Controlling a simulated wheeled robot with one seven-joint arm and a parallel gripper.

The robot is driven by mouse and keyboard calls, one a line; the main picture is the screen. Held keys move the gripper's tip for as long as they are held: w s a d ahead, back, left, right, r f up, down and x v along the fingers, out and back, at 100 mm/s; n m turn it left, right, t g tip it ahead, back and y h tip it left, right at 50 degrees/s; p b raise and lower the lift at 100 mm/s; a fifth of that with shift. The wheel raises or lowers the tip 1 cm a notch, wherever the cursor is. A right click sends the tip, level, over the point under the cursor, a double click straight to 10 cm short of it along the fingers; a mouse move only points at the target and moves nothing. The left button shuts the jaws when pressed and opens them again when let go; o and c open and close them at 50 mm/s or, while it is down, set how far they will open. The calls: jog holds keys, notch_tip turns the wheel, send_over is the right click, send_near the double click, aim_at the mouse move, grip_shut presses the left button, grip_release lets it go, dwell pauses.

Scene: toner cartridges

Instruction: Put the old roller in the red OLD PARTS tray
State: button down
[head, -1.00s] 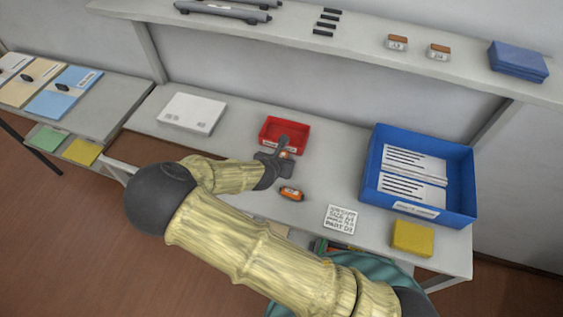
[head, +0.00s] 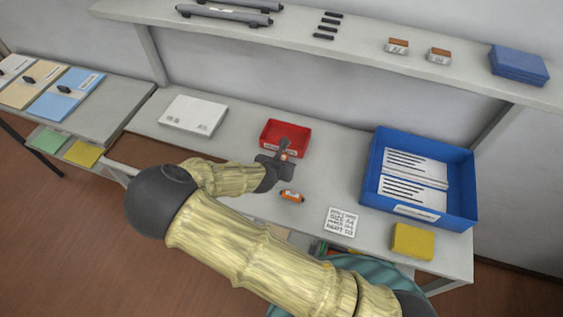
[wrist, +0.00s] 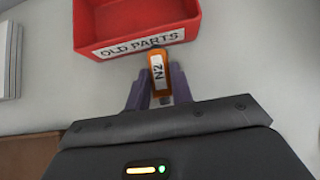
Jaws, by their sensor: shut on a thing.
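My gripper (head: 283,154) is shut on a small orange roller (wrist: 157,62) with a white label, which seems to read N2. In the wrist view its fingers (wrist: 158,92) are on both sides of it. The red tray (head: 272,131), marked OLD PARTS, stands just beyond the gripper. In the wrist view its front wall (wrist: 100,48) is right behind the held roller, and the height between them is hard to tell. What I see of the tray floor is empty. Another orange part (head: 292,196) with a pale label lies on the bench, in front of the tray.
A blue bin (head: 463,203) with papers stands at right, near a yellow block (head: 413,240) and a printed card (head: 341,222). A white box (head: 193,115) lies at left. The shelf (head: 350,58) above carries long grey cartridges, small boxes and a blue block.

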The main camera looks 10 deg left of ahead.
notch_tip(320, 180, up, 10)
dwell(0.5)
dwell(0.5)
